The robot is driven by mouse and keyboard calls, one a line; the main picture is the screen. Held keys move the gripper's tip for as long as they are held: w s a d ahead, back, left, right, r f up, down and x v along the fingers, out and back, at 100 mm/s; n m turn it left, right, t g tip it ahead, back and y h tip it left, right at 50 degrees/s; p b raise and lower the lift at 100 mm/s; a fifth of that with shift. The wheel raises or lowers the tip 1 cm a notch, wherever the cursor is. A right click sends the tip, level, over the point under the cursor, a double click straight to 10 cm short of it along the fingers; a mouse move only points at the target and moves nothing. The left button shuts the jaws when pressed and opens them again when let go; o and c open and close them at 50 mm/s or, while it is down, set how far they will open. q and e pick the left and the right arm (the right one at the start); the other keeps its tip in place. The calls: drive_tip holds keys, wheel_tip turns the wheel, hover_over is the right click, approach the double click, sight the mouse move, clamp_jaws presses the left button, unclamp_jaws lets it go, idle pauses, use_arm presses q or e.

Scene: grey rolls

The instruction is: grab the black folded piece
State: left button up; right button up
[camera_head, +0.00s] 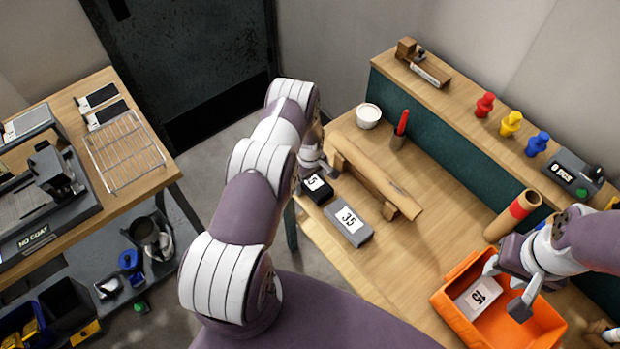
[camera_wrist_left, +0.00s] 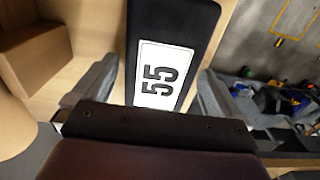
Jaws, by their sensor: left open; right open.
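The black folded piece (camera_head: 316,190) lies at the table's left edge, with a white label partly hidden by my left arm. In the left wrist view the black piece (camera_wrist_left: 203,30) shows a label reading 55. My left gripper (camera_head: 313,172) is open over it. Its fingers (camera_wrist_left: 155,92) stand on either side of the piece, with a gap visible on the right. My right gripper (camera_head: 508,287) is open above the orange bin (camera_head: 447,297), over a light piece labelled 15 (camera_head: 478,296).
A grey piece labelled 35 (camera_head: 349,222) lies close beside the black piece. A wooden rail (camera_head: 372,180) stands behind them. A white cup (camera_head: 368,116) and a red marker in a holder (camera_head: 399,134) stand farther back.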

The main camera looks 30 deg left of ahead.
use_arm(q)
drive_tip(key=shift+f, duration=0.1)
drive_tip(key=shift+d, duration=0.15)
drive_tip(key=shift+c, duration=0.7)
drive_tip(key=c, duration=0.9)
drive_tip(key=shift+c, duration=0.2)
